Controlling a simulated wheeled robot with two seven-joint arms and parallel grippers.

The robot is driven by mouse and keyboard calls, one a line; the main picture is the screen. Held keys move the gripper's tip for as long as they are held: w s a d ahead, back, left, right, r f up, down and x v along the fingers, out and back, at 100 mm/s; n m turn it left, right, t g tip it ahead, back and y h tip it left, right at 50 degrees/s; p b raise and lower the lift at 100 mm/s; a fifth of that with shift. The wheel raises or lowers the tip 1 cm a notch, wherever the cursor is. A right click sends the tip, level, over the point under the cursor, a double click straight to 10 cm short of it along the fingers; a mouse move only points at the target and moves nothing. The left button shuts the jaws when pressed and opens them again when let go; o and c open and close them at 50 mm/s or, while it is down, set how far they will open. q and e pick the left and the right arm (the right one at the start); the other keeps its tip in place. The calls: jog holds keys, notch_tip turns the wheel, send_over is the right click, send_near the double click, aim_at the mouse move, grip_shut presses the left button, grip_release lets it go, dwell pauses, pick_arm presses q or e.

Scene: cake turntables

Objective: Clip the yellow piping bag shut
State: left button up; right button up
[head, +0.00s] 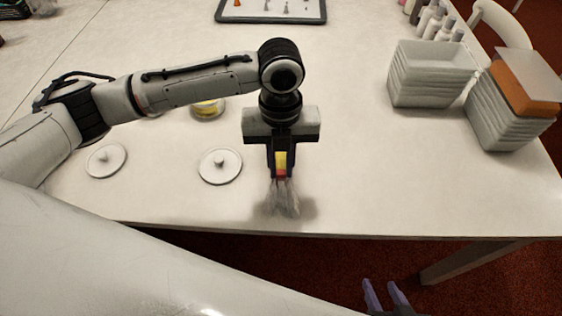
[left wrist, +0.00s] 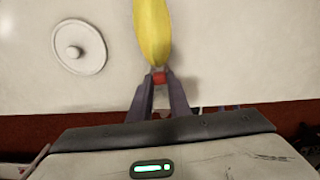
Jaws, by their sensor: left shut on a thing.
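The yellow piping bag (left wrist: 153,30) lies beyond my left fingertips in the left wrist view; in the head view only a bit of it (head: 280,159) shows between the fingers. A small red clip (left wrist: 158,78) sits at the near end of the yellow part, and also shows in the head view (head: 281,174). A clear, ruffled bag end (head: 284,200) spreads below it. My left gripper (head: 281,178) points down and is shut on the red clip at the bag's neck. My right gripper (head: 386,294) is empty, fingers apart, below the table's front edge.
Two white knobbed discs (head: 220,166) (head: 105,160) lie to the left on the white table (head: 370,185). A dish with yellow content (head: 207,107) is partly behind my left arm. Stacked grey tubs (head: 428,75) (head: 505,110) stand at the right. Front right is clear.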

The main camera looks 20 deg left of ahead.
pick_arm(q)
jog(key=shift+f, duration=0.2)
jog(key=o, duration=0.9)
jog(key=shift+o, duration=0.2)
jog(key=shift+r, duration=0.15)
notch_tip(320, 180, up, 4)
jog(key=p, duration=0.4)
jog(key=shift+f, duration=0.25)
jog(key=shift+r+p, duration=0.7)
jog(key=shift+r, duration=0.5)
jog(key=shift+f, duration=0.1)
